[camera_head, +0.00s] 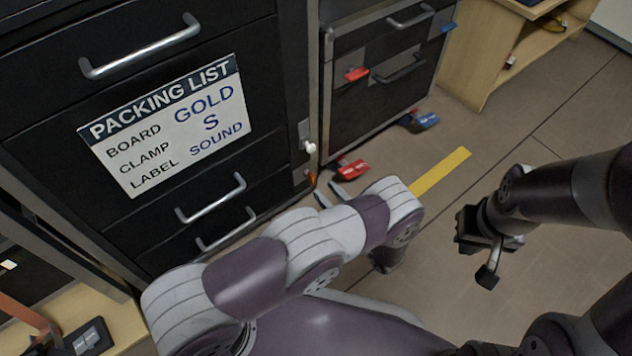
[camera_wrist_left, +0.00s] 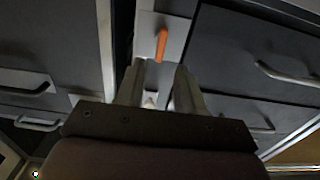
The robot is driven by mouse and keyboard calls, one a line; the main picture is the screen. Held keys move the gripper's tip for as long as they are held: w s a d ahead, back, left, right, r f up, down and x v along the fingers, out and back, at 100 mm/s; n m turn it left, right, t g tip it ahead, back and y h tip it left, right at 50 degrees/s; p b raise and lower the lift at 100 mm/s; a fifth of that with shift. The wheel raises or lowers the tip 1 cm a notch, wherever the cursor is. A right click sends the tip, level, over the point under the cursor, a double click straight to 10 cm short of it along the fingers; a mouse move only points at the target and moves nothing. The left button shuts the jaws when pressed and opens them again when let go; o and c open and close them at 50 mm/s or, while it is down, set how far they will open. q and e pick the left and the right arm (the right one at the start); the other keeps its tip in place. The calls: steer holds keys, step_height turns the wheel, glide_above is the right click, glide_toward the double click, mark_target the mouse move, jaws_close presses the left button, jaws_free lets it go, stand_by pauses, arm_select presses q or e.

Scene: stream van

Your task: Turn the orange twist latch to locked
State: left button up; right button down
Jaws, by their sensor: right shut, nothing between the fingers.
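The orange twist latch (camera_wrist_left: 162,44) sits on a light grey plate (camera_wrist_left: 172,30) on the cabinet front. In the left wrist view its handle points nearly up and down, ahead of the fingertips. In the head view only a small part of the orange latch (camera_head: 311,178) shows, beside my left gripper. My left gripper (camera_head: 330,193) is open and empty close to the latch. Its two fingers (camera_wrist_left: 160,66) show apart in the wrist view, with the handle's lower end near the gap; contact cannot be told. My right gripper (camera_head: 487,272) is shut and empty, away at the right.
A white knob (camera_head: 309,147) is on the cabinet post above the orange latch. A black drawer cabinet (camera_head: 60,200) with a packing list sign (camera_head: 170,125) stands at left. Red clamp-like (camera_head: 351,170) and blue (camera_head: 425,121) items lie on the floor. Open floor lies right.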

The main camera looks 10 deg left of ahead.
mark_target(314, 178)
arm_select(q)
steer(key=b+x, duration=0.1)
steer(key=x, duration=0.4)
steer(key=shift+d+f+b, duration=0.1)
steer(key=shift+f+b, duration=0.1)
steer(key=shift+b, duration=0.15)
steer(key=shift+w+a+r, duration=0.15)
steer(key=shift+w+a, duration=0.05)
steer(key=shift+a, duration=0.1)
jaws_close()
